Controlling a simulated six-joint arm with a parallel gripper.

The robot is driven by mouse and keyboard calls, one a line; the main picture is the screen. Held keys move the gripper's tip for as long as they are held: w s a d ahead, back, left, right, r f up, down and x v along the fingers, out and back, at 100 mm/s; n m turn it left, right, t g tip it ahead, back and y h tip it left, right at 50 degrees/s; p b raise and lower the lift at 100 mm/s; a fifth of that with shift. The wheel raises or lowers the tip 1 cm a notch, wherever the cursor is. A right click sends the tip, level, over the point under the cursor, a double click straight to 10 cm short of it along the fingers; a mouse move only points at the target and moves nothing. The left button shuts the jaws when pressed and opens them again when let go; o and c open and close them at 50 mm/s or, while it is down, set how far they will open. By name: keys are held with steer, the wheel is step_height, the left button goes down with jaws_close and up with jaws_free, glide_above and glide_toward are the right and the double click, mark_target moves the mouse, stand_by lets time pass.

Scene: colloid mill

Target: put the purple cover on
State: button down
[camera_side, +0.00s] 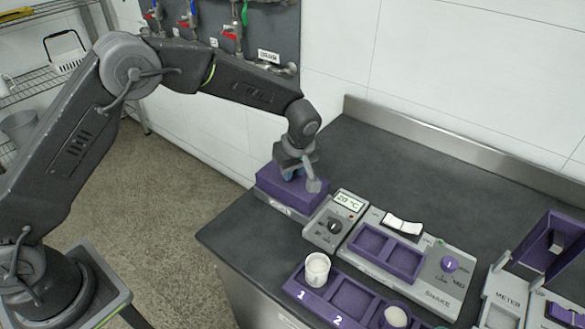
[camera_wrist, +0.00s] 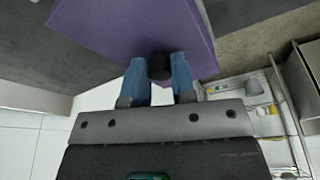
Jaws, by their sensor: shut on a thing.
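The purple cover (camera_side: 300,197) is at the left end of the bench, over a grey unit with a white label and beside the temperature controller (camera_side: 337,222). It looks roughly level with the unit; I cannot tell whether it rests fully on it. My gripper (camera_side: 296,172) is above the cover, pointing down. In the wrist view, the blue fingers of my gripper (camera_wrist: 160,72) are shut on the dark knob (camera_wrist: 159,66) of the purple cover (camera_wrist: 120,35). Most of the unit below is hidden by the cover.
Right of the controller is a grey shaker (camera_side: 440,275) with a purple tray and knob. In front, a purple rack (camera_side: 350,300) holds white containers (camera_side: 317,268). A meter (camera_side: 505,298) and purple frame (camera_side: 562,240) stand at right. The back of the bench is clear.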

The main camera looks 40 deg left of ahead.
stand_by(0.3)
steer(key=c, duration=0.9)
jaws_free()
steer(key=shift+o, duration=0.6)
steer(key=o, duration=0.4)
steer(key=shift+r, duration=3.5)
jaws_close()
